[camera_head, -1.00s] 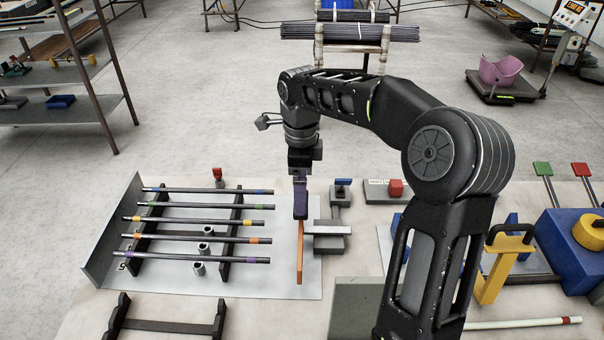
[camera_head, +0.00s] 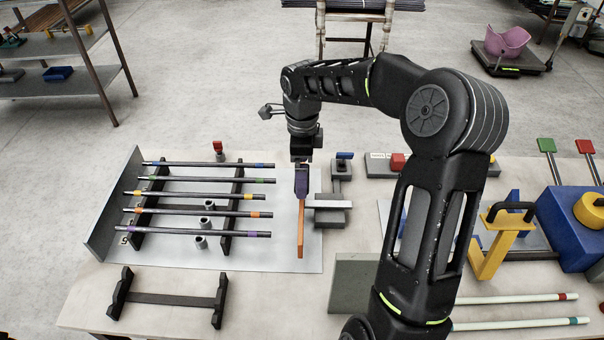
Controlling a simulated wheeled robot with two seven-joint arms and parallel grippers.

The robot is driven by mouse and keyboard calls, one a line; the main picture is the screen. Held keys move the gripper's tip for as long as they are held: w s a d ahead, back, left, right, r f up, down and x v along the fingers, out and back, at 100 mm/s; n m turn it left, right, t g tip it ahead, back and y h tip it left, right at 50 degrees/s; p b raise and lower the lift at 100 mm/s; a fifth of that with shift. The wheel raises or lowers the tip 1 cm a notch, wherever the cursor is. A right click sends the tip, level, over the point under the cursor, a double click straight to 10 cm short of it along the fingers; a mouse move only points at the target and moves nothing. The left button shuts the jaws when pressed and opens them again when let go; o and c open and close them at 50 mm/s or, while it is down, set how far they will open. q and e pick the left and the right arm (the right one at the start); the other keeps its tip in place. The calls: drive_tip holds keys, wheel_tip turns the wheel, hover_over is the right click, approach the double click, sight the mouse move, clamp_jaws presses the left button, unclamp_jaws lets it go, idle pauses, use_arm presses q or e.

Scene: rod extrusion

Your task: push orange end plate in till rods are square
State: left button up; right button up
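Several dark rods with coloured bands lie across two dark racks (camera_head: 152,205) on a grey metal sheet (camera_head: 180,258). The top rod (camera_head: 205,164) has a blue band and the bottom rod (camera_head: 190,233) a purple one. Their right ends are slightly uneven. A grey upright plate (camera_head: 112,205) stands beyond their left ends. The orange end plate (camera_head: 301,232) stands to the right, apart from the rod ends. My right gripper (camera_head: 302,178) points down above it, with a dark purple piece at its tip against the plate's far end. Its fingers cannot be made out. My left gripper is not in view.
A grey slide block (camera_head: 328,210) sits right of the orange plate. An empty dark rack (camera_head: 170,299) lies in front. A grey-green block (camera_head: 352,285), a yellow bracket (camera_head: 492,250) and a blue box (camera_head: 570,225) stand to the right. Pale rods (camera_head: 520,324) lie at front right.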

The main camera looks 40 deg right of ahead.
drive_tip(key=shift+f, duration=1.2)
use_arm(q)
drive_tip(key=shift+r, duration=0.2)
